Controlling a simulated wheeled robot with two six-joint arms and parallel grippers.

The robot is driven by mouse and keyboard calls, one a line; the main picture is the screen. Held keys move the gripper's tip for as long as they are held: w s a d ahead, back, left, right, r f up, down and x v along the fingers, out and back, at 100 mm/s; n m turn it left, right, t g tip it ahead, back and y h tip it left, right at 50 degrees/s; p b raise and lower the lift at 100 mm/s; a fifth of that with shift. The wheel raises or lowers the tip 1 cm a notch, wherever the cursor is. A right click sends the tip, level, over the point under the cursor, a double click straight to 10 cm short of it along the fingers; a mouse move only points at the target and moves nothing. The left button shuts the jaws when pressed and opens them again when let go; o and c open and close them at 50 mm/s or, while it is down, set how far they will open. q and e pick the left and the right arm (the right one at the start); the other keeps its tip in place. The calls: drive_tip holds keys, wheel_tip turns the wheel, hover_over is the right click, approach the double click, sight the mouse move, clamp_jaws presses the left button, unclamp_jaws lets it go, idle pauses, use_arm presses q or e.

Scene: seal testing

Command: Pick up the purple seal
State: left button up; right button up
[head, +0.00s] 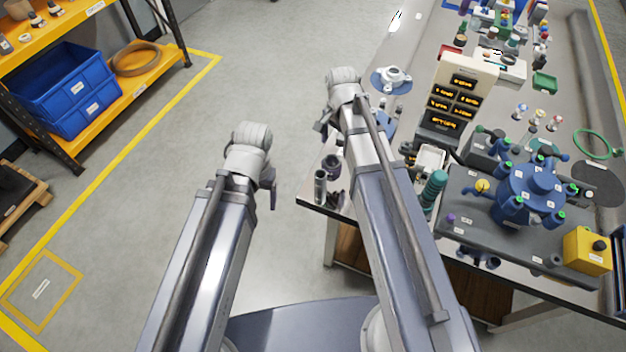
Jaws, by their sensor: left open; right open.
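A small purple piece (451,218), which looks like the purple seal, sits on the left part of the dark test plate (478,232). It is too small to make out its shape. My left gripper (272,196) is open over the floor, left of the table and apart from it. My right gripper (325,124) is open near the table's left edge, up and left of the purple piece. Neither gripper touches it. The fingers of both are partly hidden by my wrists.
A blue valve body (530,195) with green-tipped ports stands on the plate, with a yellow button box (587,250) at its right. A display panel (459,92) stands behind. Dark cylinders (332,168) stand at the table's left edge. Blue bins (65,85) sit on a shelf.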

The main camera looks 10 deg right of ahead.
sight(332, 162)
drive_tip(key=shift+w+f+b, duration=0.15)
drive_tip(key=shift+f+b, duration=1.15)
drive_tip(key=shift+f, duration=0.2)
drive_tip(key=shift+a, duration=0.1)
drive_tip(key=f+b, duration=0.5)
drive_tip(key=shift+a+f, duration=0.15)
drive_tip(key=shift+a, duration=0.2)
drive_tip(key=shift+c, duration=0.4)
drive_tip(key=c, duration=1.4)
drive_tip(key=shift+c, duration=0.2)
